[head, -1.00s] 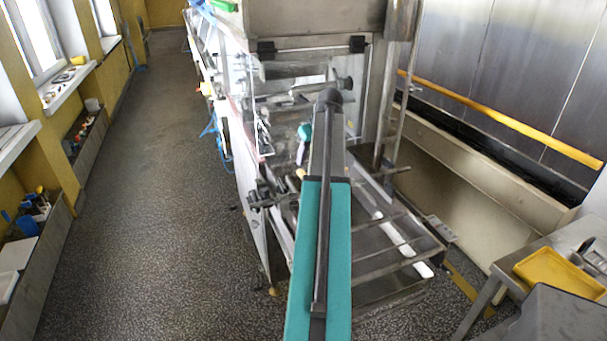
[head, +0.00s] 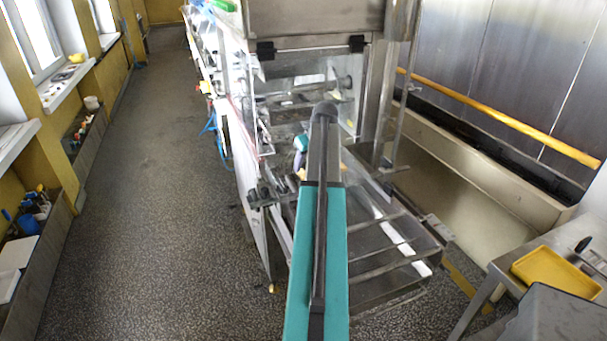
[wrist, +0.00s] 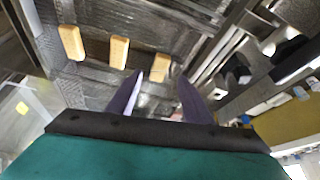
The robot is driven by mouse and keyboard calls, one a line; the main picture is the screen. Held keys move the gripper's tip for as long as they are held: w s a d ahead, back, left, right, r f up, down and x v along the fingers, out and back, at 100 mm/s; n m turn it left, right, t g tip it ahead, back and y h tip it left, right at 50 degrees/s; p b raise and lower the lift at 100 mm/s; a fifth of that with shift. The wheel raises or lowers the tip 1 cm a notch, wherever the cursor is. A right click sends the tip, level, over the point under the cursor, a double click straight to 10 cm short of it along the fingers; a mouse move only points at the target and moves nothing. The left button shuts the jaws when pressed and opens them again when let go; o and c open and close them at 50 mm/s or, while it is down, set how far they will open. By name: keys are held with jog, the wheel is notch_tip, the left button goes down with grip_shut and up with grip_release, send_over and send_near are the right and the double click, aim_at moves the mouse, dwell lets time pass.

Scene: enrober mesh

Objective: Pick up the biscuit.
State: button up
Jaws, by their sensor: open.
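Three tan, oblong biscuits show in the wrist view: a left biscuit (wrist: 71,42), a middle biscuit (wrist: 118,52) and a right biscuit (wrist: 160,66). They lie apart in a row on a dark grey mesh surface (wrist: 98,88). My gripper (wrist: 160,78) is open, with two purple fingers pointing towards the mesh. In the head view my gripper (head: 298,161) is small, over the machine, and the biscuits are mostly hidden by my arm.
The steel enrober frame (head: 315,20) rises behind the mesh, with bars and posts close around. A yellow tray (head: 550,273) is on a steel table at the right. The grey floor (head: 150,200) at the left is clear.

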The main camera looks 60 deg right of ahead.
aim_at(303, 173)
jog(key=shift+p+x, duration=0.95)
jog(key=shift+x, duration=1.25)
jog(key=shift+s+d, duration=0.1)
jog(key=shift+c, duration=0.4)
jog(key=c, duration=0.9)
